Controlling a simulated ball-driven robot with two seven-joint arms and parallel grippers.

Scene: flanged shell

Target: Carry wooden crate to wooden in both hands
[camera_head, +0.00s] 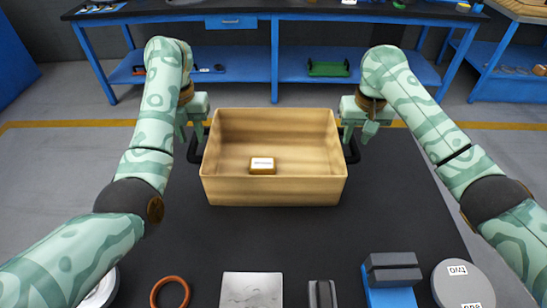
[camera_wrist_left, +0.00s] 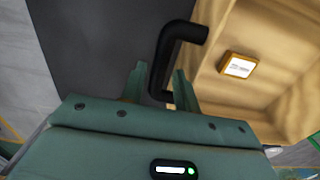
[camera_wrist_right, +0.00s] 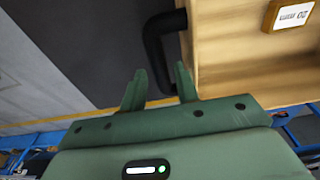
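The wooden crate (camera_head: 273,191) sits on the dark table, open side up. A small brown block with a white label (camera_head: 262,166) lies inside it. The crate has a black handle on each side. My left gripper (camera_head: 191,137) is at the left handle (camera_wrist_left: 158,62); in the left wrist view its fingers stand apart on either side of the bar. My right gripper (camera_head: 359,136) is at the right handle (camera_wrist_right: 153,48), with its fingers likewise apart around the bar. A bench with a wooden top (camera_head: 526,10) stands at the far right.
On the near table are an orange ring (camera_head: 170,292), a metal plate (camera_head: 252,290), a grey block on a blue base (camera_head: 392,270) and a grey disc (camera_head: 463,286). A blue bench (camera_head: 275,60) stands across the floor. Grey floor (camera_head: 75,95) lies between.

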